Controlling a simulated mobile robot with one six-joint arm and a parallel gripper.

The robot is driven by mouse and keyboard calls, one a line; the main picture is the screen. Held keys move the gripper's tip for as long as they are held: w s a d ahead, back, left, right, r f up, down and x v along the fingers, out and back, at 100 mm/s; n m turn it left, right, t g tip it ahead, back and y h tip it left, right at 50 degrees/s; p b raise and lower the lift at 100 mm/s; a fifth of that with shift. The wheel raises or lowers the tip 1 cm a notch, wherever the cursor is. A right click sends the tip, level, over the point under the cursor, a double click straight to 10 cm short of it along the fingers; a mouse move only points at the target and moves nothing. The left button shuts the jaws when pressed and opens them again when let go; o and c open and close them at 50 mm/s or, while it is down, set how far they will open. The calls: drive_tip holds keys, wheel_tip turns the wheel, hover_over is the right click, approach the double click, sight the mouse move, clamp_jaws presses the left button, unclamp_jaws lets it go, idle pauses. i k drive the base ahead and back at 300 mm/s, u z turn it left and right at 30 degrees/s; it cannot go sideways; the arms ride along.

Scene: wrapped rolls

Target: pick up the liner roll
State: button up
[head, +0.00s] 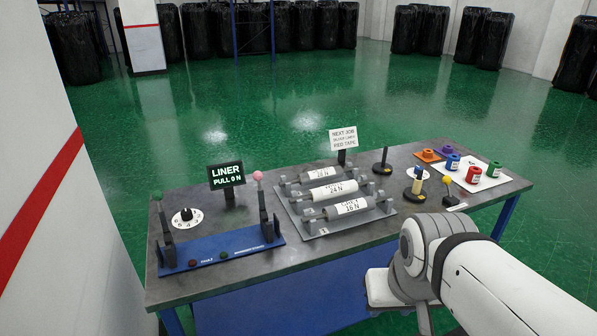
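Three white-wrapped rolls lie side by side in a grey rack on the table: a back roll (322,173), a middle roll (330,190) and a front roll (348,207). Their labels seem to read 20 N, 24 N and 16 N, in small print. Which one is the liner roll I cannot tell for sure. The grey rack (318,228) holds them between end supports. My arm comes in from the lower right, with its wrist to the right of the rack and nearer to me. My gripper's fingers do not show.
A blue stand with two uprights (228,246), a dial (187,218) and a dark "LINER PULL 0 N" sign (226,175) are at left. Posts (383,160) and coloured spools (474,174) are at right. A white sign (343,138) stands behind the rack.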

sight(325, 174)
drive_tip(key=u, duration=0.05)
drive_tip(key=i, duration=1)
drive_tip(key=u, duration=0.05)
